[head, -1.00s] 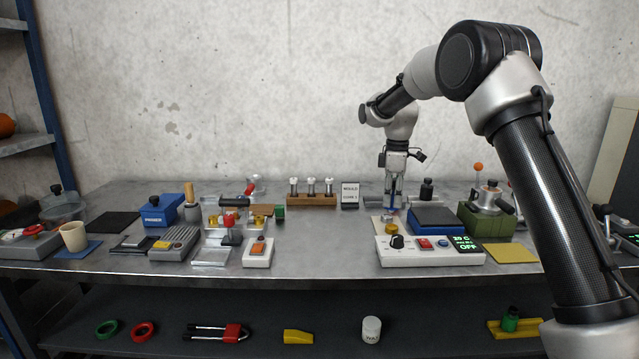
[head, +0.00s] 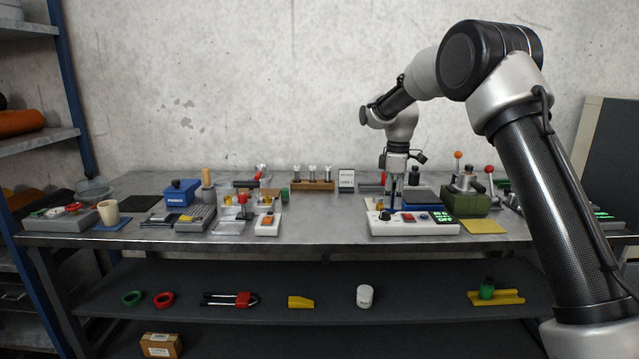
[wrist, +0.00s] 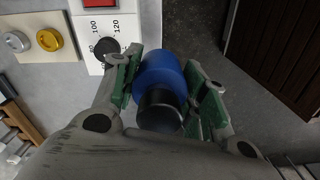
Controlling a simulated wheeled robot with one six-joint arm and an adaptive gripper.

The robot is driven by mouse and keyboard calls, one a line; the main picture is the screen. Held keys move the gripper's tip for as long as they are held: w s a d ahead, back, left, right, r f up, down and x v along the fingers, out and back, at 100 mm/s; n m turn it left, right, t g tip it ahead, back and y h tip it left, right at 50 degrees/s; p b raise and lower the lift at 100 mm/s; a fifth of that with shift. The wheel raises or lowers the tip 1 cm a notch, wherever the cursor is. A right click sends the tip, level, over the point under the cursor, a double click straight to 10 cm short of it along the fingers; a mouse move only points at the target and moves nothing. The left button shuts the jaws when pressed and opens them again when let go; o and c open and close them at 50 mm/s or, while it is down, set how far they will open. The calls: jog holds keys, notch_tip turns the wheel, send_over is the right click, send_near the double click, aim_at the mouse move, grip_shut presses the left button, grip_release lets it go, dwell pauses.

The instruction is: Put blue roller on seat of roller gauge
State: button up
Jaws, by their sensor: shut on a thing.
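The blue roller (wrist: 158,76) is held between the green-padded fingers of my gripper (wrist: 166,86) in the wrist view. It has a bright blue body and a dark end toward the camera. In the head view my gripper (head: 391,198) hangs fingers down by the white control box on the right half of the bench; the roller is too small to make out there. I cannot tell surely which fixture is the roller gauge. A metal fixture with a red knob (head: 243,200) stands left of centre on the bench.
The white control box (head: 425,228) with a dark knob is close to my gripper. A green device with levers (head: 465,205) stands to its right, a yellow mat (head: 484,227) in front. The bench between fixture and control box is fairly clear. The lower shelf (head: 340,305) holds loose items.

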jog(key=s+d+f+m, duration=0.4)
jog(key=s+f+m, duration=0.3)
jog(key=s+f, duration=0.1)
jog(key=s+d+f+m, duration=0.4)
jog(key=s+f+m, duration=0.3)
jog(key=f, duration=0.2)
jog(key=shift+s+f+m, duration=0.3)
jog(key=shift+s+f, duration=0.05)
jog(key=shift+f, duration=0.05)
